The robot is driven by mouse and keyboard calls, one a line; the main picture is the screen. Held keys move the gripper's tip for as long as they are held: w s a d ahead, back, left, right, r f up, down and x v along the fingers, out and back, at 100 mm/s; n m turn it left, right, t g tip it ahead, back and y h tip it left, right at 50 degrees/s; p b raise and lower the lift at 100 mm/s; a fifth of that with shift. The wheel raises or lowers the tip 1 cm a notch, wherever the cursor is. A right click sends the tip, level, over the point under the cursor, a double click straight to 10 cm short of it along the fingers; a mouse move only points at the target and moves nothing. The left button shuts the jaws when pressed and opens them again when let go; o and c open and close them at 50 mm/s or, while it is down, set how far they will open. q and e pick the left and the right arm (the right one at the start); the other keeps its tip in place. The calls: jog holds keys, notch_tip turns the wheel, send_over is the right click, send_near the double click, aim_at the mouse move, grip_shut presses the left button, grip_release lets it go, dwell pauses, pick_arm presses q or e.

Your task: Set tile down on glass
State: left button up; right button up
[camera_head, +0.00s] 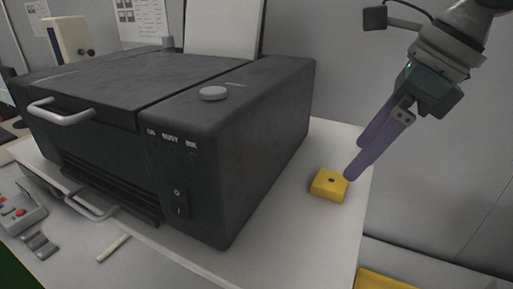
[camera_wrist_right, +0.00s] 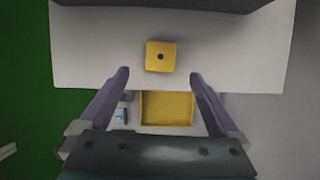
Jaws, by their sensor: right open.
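A small yellow block (camera_head: 329,186) with a dark dot on top, which looks like the tile, lies on the white table right of the dark machine. My right gripper (camera_head: 355,160) is open and empty, with its purple fingers close above and beside the block. In the right wrist view the block (camera_wrist_right: 161,66) lies a little ahead of the gap between the fingertips (camera_wrist_right: 159,76). No glass shows in either view; the dark machine (camera_head: 265,150) has its lid (camera_head: 95,82) down. My left gripper is not in view.
A yellow tray (camera_wrist_right: 144,108) sits below the table's edge; part of it shows at the bottom right of the head view (camera_head: 385,281). The machine has a lid handle (camera_head: 62,105) and a round grey knob (camera_head: 213,93). A grey device (camera_head: 18,213) stands at the left.

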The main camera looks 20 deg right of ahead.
aim_at(333, 180)
jog(key=shift+w+a+f, duration=0.1)
jog(key=shift+w+f, duration=0.05)
jog(key=shift+f, duration=0.2)
jog(key=p+x, duration=0.3)
jog(key=x, duration=0.2)
jog(key=shift+w, duration=0.15)
jog(key=shift+a+f, duration=0.1)
jog(key=shift+f, duration=0.2)
jog(key=c, duration=1.2)
grip_shut()
jog(key=shift+r, duration=0.15)
